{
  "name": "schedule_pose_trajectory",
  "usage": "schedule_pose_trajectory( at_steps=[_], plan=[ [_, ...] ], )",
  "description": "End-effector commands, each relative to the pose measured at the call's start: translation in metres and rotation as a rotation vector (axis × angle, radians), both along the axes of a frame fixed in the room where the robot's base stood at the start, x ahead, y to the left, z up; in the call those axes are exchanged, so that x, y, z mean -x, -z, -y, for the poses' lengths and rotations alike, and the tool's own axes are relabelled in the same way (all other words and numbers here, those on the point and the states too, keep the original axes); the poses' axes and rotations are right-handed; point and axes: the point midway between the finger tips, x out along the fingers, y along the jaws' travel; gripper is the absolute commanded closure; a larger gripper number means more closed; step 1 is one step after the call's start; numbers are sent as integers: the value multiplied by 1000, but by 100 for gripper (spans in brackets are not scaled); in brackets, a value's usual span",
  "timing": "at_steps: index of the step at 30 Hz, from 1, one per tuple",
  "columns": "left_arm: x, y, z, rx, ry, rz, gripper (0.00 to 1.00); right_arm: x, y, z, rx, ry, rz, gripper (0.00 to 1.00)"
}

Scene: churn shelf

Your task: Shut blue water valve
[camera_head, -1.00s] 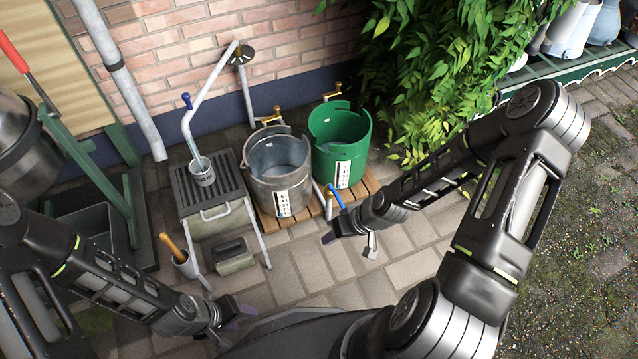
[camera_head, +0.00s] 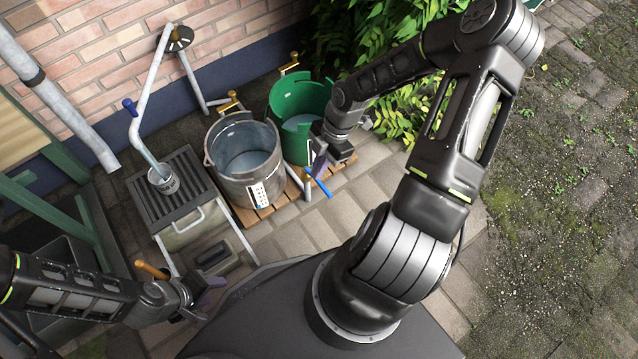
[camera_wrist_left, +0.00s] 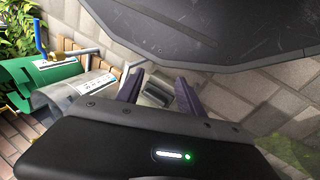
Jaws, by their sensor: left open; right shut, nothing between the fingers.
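A grey metal bucket (camera_head: 232,178) and a green bucket (camera_head: 283,100), partly hidden by my right arm, stand on the pallet (camera_head: 262,212). Left of them is a slatted stand (camera_head: 190,195) with a metal cup (camera_head: 163,180).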

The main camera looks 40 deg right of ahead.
Motion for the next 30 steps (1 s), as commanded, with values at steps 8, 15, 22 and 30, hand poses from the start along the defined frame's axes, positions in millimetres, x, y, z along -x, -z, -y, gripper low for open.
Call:
schedule_pose_trajectory(
  at_steps=[8,15,22,30],
  plan=[
    [-1,5,-1,-1,-2,1,55,0,9,-3,-2,2,-2,100],
    [-5,23,-5,-7,-11,8,55,0,42,-15,-3,0,-2,100],
    [-10,47,-9,-14,-23,18,55,-1,87,-31,-2,0,-1,100],
    [-13,58,-8,-15,-26,26,55,-1,102,-6,1,9,1,100]
  ],
)
